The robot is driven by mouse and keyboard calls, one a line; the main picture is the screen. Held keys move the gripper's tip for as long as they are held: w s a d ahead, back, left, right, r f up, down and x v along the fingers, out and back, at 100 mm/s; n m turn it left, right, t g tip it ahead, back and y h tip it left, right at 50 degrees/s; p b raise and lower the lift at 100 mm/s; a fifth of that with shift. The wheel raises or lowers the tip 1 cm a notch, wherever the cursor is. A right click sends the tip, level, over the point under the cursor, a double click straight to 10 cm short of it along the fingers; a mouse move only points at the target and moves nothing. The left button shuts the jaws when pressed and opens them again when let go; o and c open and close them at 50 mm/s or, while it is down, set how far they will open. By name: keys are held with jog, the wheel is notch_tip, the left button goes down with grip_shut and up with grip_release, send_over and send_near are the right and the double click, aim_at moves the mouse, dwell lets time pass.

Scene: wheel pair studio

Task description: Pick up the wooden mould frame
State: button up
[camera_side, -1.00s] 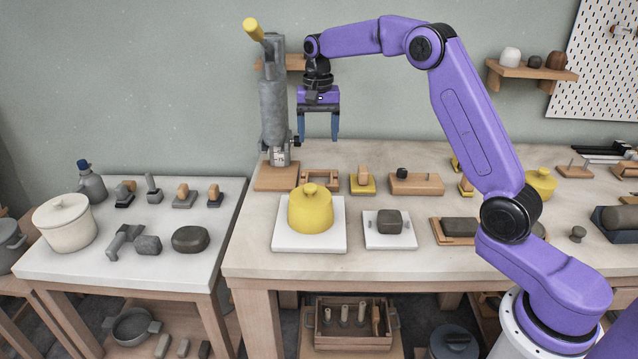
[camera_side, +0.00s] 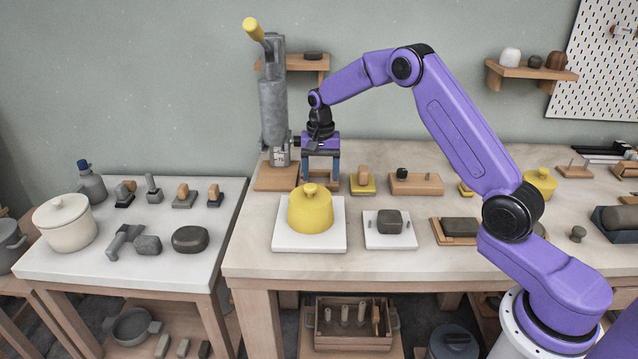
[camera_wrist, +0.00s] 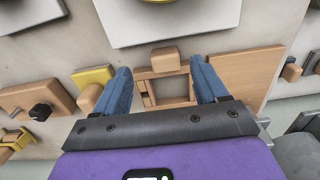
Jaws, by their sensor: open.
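The wooden mould frame (camera_wrist: 160,73) is a light brown open rectangle on the bench. In the wrist view it lies between my two blue fingers, with a small wooden block (camera_wrist: 165,57) at its upper edge. In the side view it is mostly hidden behind my fingers and the yellow pot. My gripper (camera_side: 321,178) is open, pointing down and low over the frame, with a finger on either side. The wrist view also shows the gripper (camera_wrist: 160,68) with nothing clamped. Whether the fingers touch the frame I cannot tell.
A grey lever press (camera_side: 272,110) with a wooden base (camera_side: 272,180) stands close left of my gripper. A yellow lidded pot (camera_side: 310,212) on a white slab (camera_side: 282,242) sits in front. A yellow-based tool (camera_side: 362,184) is close on the right.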

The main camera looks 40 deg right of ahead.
jog(key=shift+w+a+f, duration=0.1)
jog(key=shift+w+f, duration=0.05)
jog(key=shift+f, duration=1.2)
jog(key=shift+w+f, duration=0.15)
jog(key=shift+f, duration=1.2)
jog(key=c, duration=1.1)
